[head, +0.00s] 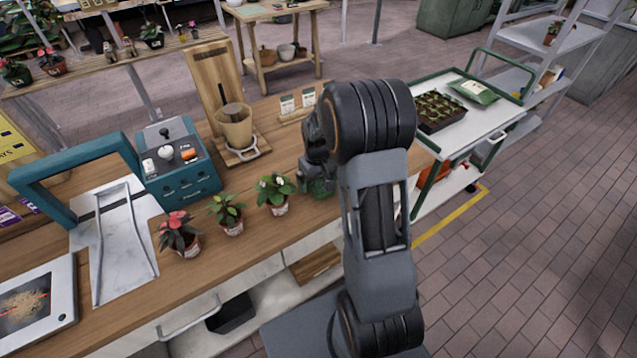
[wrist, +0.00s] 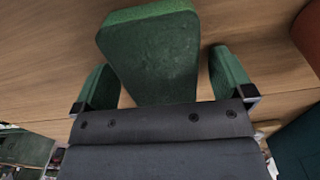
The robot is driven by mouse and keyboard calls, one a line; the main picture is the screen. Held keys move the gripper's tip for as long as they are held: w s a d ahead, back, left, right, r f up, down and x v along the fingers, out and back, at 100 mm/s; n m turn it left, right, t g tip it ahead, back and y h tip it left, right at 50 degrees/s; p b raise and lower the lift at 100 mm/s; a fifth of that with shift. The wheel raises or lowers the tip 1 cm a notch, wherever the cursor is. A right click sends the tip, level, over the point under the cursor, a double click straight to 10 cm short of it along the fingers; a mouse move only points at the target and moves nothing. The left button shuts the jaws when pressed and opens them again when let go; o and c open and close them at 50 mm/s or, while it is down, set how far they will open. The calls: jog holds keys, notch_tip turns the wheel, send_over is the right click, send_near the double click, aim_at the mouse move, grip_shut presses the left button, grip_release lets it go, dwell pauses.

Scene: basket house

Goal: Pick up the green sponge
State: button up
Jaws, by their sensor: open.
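The green sponge (wrist: 155,52) fills the middle of the wrist view, a dark green block over the wooden bench top. My gripper (wrist: 162,70) is open, with one green-padded finger on each side of the sponge. A gap shows between the sponge and each finger. The sponge's near end is hidden behind the gripper's dark body. In the head view my gripper (head: 317,184) is low over the right part of the bench, partly hidden by my arm. Green shows there, but I cannot tell sponge from finger pads.
The wooden bench (head: 232,262) holds several potted plants, the nearest (head: 275,193) just left of my gripper. A tan pot (head: 234,127) on a stand, a teal box (head: 178,165) and a metal tray (head: 122,240) stand further left. A trolley (head: 470,130) is at right.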

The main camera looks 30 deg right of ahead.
aim_at(322, 188)
jog(key=shift+c, duration=0.4)
jog(key=c, duration=0.9)
jog(key=shift+r, duration=0.2)
jog(key=shift+w+r, duration=0.1)
jog(key=shift+r, duration=0.2)
notch_tip(322, 188, up, 2)
jog(key=shift+r, duration=0.1)
jog(key=s+r, duration=0.2)
jog(key=r, duration=0.1)
jog(key=s+r+b, duration=0.1)
jog(key=s, duration=0.1)
jog(key=shift+a+r, duration=0.3)
jog(key=shift+r, duration=0.05)
jog(key=shift+s+a+r+b, duration=0.3)
jog(key=shift+s+r, duration=0.55)
jog(key=shift+s, duration=0.8)
jog(key=shift+s+a+r+b, duration=0.2)
jog(key=shift+s+r, duration=0.7)
jog(key=shift+s, duration=0.8)
jog(key=shift+s+a+r+b, duration=0.3)
jog(key=shift+s+r, duration=0.55)
jog(key=shift+s, duration=0.8)
